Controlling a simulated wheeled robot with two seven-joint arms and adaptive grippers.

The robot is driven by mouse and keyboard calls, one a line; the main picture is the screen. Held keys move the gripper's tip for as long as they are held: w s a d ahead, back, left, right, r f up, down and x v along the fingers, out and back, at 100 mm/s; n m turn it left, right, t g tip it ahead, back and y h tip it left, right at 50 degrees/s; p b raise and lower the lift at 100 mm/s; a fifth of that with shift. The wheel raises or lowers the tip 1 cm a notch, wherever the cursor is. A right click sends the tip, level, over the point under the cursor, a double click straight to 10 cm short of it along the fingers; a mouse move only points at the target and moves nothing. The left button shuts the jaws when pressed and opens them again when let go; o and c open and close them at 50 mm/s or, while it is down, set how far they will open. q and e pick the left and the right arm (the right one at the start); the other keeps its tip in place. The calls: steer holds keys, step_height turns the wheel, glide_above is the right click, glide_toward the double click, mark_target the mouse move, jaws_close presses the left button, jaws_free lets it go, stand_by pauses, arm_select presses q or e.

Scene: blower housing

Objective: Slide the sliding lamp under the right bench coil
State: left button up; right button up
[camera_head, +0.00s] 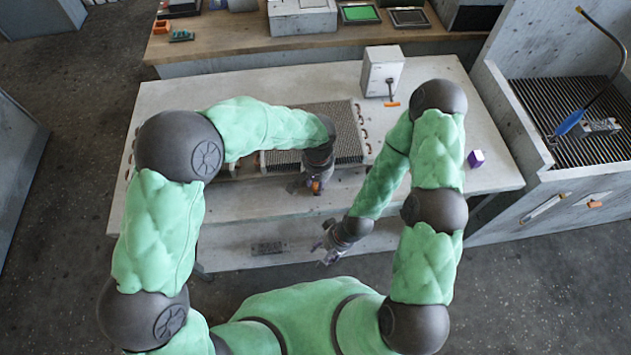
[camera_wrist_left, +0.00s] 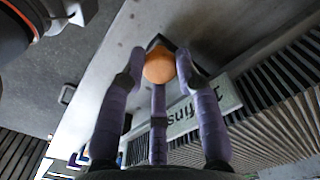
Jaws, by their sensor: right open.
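The right bench coil (camera_head: 340,122) is a dark finned block with copper bends at its right end, on the grey bench. My left arm covers part of the coils. My left gripper (camera_head: 315,184) is at the front edge of this coil. In the left wrist view, my left gripper (camera_wrist_left: 160,62) has its fingers closed around a round orange knob (camera_wrist_left: 158,67) with a dark part behind it. This appears to be the sliding lamp; its body is mostly hidden. My right gripper (camera_head: 325,245) is open and empty, low in front of the bench.
A grey box with a lever (camera_head: 383,72) stands behind the coil's right end. A lower shelf (camera_head: 225,250) runs beneath. In the left wrist view, a lettered label (camera_wrist_left: 190,112) sits beside the fins (camera_wrist_left: 285,90).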

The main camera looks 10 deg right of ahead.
arm_select(q)
steer(key=o, duration=0.4)
steer(key=shift+d, duration=0.35)
steer(key=shift+r, duration=0.25)
step_height(320, 180, up, 12)
steer(key=shift+f, duration=0.25)
